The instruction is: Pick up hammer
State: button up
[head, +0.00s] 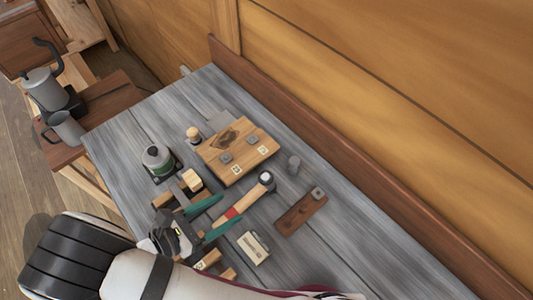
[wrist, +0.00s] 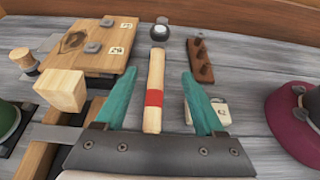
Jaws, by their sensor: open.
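The hammer (head: 245,198) lies on the grey plank bench, with a pale wooden handle, a red band and a dark head with a light face. In the wrist view the hammer (wrist: 155,75) points away from me, its head at the far end. My gripper (head: 229,208) is open, with a green finger on each side of the handle. In the wrist view my gripper (wrist: 160,74) has the handle and red band between its fingers, with a visible gap on both sides.
A wooden board (head: 237,150) with metal pieces and number tags lies left of the hammer head. A wooden block (wrist: 62,91) is close to the left finger. A pegged brown strip (head: 301,212) and a pale tagged block (head: 253,247) lie to the right.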

aim_at(263, 184)
jog(key=x, duration=0.9)
jog(key=r+x, duration=0.1)
jog(key=x, duration=0.4)
jog(key=shift+w, duration=0.3)
grip_shut()
dwell(0.4)
